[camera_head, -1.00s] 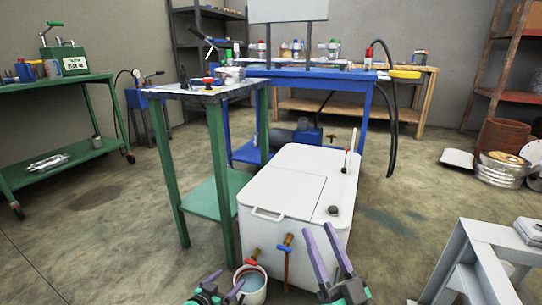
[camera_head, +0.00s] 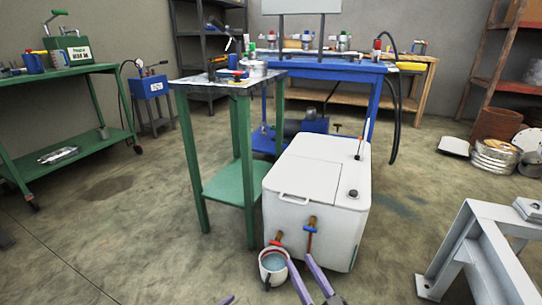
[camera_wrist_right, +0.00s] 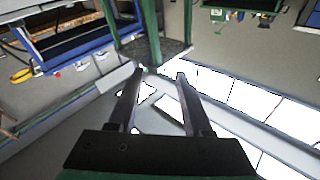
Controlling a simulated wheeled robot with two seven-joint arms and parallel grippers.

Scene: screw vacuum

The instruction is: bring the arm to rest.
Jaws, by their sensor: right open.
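My right gripper (camera_head: 299,260) shows at the bottom of the head view, its two purple fingers apart with nothing between them. It is in front of the white chest (camera_head: 310,180), beside the bucket of water (camera_head: 273,265); whether it touches either I cannot tell. In the right wrist view the gripper (camera_wrist_right: 160,75) is also open and empty. Of my left gripper (camera_head: 227,299) only a small purple tip shows at the bottom edge, so its jaws are hidden.
A green table (camera_head: 230,84) stands left of the chest, with a blue table (camera_head: 335,69) behind. A green cart (camera_head: 70,72) is at far left. A grey metal stand (camera_head: 465,255) is at right. Open concrete floor lies left and right of the chest.

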